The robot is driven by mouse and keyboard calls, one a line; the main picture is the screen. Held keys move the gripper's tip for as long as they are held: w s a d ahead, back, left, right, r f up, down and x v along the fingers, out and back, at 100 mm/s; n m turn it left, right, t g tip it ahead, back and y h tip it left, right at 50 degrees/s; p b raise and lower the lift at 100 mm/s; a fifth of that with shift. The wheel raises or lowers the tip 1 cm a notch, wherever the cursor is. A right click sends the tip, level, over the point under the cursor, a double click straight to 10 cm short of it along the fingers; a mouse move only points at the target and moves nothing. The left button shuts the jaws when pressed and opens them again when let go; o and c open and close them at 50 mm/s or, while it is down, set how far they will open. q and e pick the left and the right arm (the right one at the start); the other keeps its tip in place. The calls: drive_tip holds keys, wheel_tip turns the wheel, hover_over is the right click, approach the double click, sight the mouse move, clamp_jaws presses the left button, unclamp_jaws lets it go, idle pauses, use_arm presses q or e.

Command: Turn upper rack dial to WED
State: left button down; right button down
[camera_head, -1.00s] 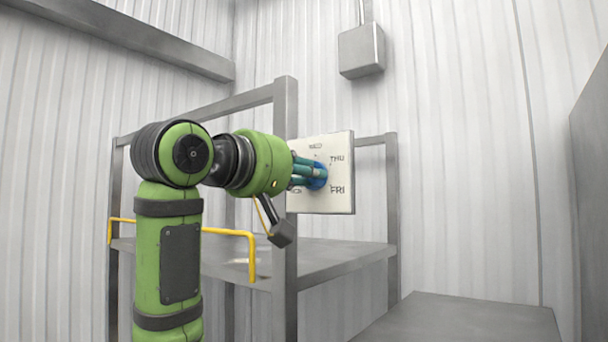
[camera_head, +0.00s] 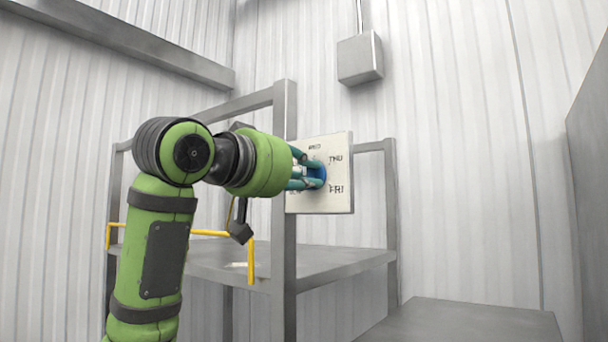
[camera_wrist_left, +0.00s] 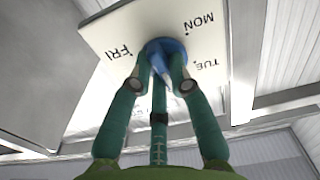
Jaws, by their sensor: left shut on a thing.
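The blue dial (camera_head: 321,173) sits on a white square panel (camera_head: 322,203) fixed to the rack's front post. In the head view the panel's print reads WED at the top, THU at upper right and FRI at lower right. My left gripper (camera_head: 312,174) has its teal fingers closed around the dial. In the left wrist view the fingers (camera_wrist_left: 161,78) grip the dial (camera_wrist_left: 165,46), with FRI, MON and TUE printed around it. A pale blue part of the dial shows between the fingers; which label it points to I cannot tell. My right gripper is out of view.
The grey metal rack (camera_head: 285,240) stands around the panel, with a yellow rail (camera_head: 250,262) at its lower shelf. A grey box (camera_head: 360,58) hangs on the corrugated wall. A grey surface (camera_head: 465,318) lies at lower right.

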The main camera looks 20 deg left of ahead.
use_arm(q)
drive_tip(key=shift+m, duration=0.6)
drive_tip(key=c, duration=1.1)
unclamp_jaws()
drive_tip(key=shift+w, duration=0.1)
drive_tip(key=shift+c, duration=0.2)
drive_tip(key=v, duration=1.2)
